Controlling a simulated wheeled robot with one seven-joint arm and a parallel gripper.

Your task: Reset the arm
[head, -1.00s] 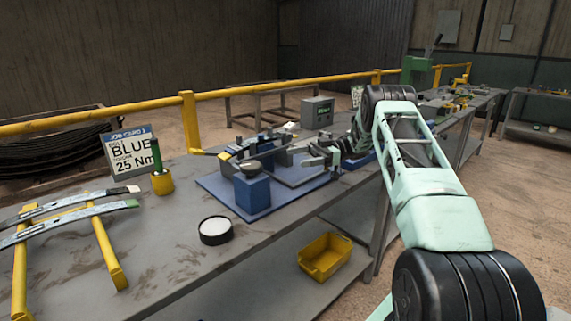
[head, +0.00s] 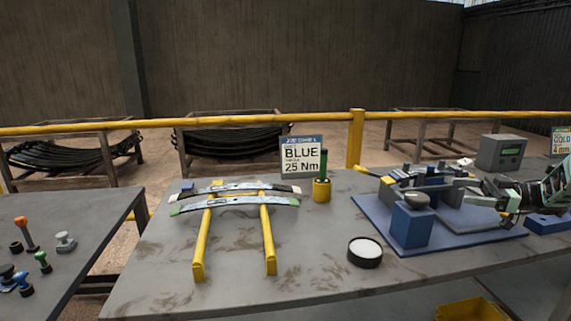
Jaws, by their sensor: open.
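My gripper (head: 502,203) is at the right side of the head view, over the right part of the blue fixture board (head: 445,244). It is open, and I see nothing held between its fingers. A blue block with a dark round top (head: 411,222) stands on the board to the left of the gripper. A clamp-like blue and grey assembly (head: 432,180) sits behind that block. Part of my arm is cut off by the right edge of the picture.
Two leaf springs (head: 240,203) lie across yellow rails (head: 268,240). A job card (head: 301,157) reads BLUE 25 Nm, beside a yellow cup (head: 321,190). A round white-topped tub (head: 365,252) stands in front of the board. A yellow railing (head: 240,121) runs behind. A side table (head: 60,215) holds small tools.

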